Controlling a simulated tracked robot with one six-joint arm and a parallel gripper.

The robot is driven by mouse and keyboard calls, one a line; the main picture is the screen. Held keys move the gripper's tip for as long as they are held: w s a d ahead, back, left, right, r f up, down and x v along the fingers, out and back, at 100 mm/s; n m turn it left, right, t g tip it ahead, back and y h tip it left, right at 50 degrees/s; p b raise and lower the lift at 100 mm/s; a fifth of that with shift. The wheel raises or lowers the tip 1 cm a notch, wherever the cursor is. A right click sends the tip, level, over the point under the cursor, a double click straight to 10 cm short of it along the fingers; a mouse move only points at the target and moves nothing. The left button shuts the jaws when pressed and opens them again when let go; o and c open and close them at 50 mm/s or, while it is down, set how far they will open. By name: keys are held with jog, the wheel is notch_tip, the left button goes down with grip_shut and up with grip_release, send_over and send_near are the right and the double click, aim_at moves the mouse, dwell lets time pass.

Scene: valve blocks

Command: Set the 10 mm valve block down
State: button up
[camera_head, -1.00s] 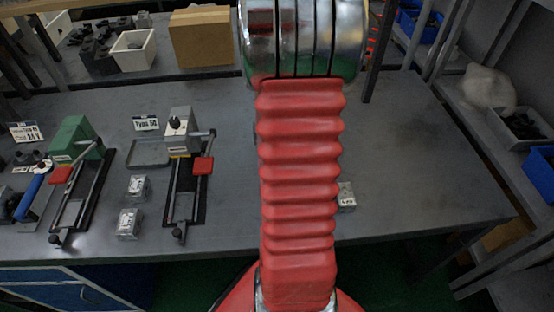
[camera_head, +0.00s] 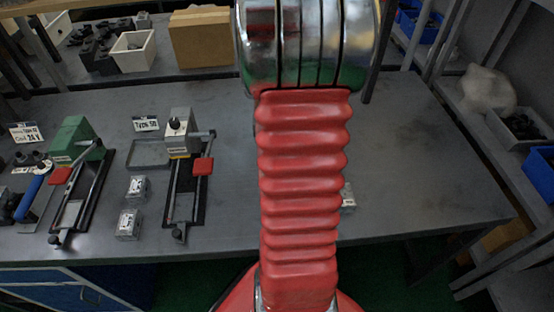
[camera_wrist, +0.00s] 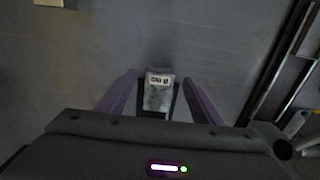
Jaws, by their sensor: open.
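In the wrist view, a small grey valve block (camera_wrist: 158,92) with a white label sits between the fingers of my gripper (camera_wrist: 159,100). The fingers are spread, with a gap on each side of the block. The label is too small to read. In the head view, my red arm hides my gripper. A valve block (camera_head: 348,197) shows partly at the arm's right edge on the table; I cannot tell if it is the same one. Two more labelled blocks, a rear one (camera_head: 137,188) and a front one (camera_head: 128,224), stand on the table at the left.
A grey-topped clamp fixture (camera_head: 183,140) and a green-topped one (camera_head: 78,142) stand on the table (camera_head: 420,150). A shallow tray (camera_head: 149,153) lies behind the blocks. A cardboard box (camera_head: 201,38) and white bin (camera_head: 133,50) are at the back. The table's right side is clear.

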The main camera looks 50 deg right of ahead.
notch_tip(320, 180, up, 10)
jog(key=shift+r, duration=0.25)
dwell(0.7)
